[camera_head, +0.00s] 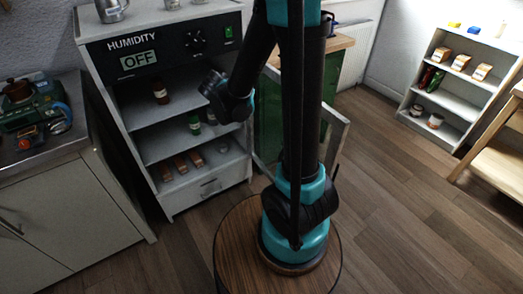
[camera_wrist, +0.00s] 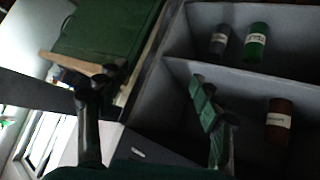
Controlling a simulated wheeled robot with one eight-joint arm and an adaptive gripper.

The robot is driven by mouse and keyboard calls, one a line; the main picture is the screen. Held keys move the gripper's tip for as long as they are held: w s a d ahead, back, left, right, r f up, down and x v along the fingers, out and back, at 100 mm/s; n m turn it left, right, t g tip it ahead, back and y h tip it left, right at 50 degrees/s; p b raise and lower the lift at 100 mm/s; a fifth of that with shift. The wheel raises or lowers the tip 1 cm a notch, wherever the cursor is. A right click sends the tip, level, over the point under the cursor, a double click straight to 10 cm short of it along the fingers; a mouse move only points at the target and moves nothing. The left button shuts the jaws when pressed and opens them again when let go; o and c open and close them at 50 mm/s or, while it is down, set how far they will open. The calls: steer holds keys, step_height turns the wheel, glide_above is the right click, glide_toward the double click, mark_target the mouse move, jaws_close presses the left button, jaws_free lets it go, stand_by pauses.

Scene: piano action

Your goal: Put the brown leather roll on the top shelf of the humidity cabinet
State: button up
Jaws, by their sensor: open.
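The brown leather roll (camera_head: 160,92) stands upright on the top shelf of the humidity cabinet (camera_head: 100,30), below the control panel. It is a dark red-brown cylinder with a pale label. In the wrist view the brown roll (camera_wrist: 279,118) stands beyond the right finger, apart from it. My gripper (camera_wrist: 142,85) is open, its fingers wide apart with nothing between them. In the head view my gripper (camera_head: 213,84) is at the cabinet's open front, to the right of the roll, partly hidden by my wrist.
A green roll (camera_head: 195,124) and a grey one stand on the middle shelf, with small boxes (camera_head: 181,164) on the shelf below. The open cabinet door (camera_head: 335,130) is at the right, partly behind my arm.

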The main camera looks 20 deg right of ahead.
steer(key=s+d+f+n+g+y, duration=0.1)
steer(key=s+f+g+y, duration=0.1)
steer(key=s, duration=1)
steer(key=s+d+f+n+g+y, duration=0.1)
steer(key=s+d+f+g+y, duration=0.1)
steer(key=s, duration=1)
step_height(320, 180, down, 2)
steer(key=shift+s+f+g, duration=0.1)
steer(key=shift+s+g, duration=0.3)
steer(key=shift+g, duration=0.1)
steer(key=shift+c, duration=0.3)
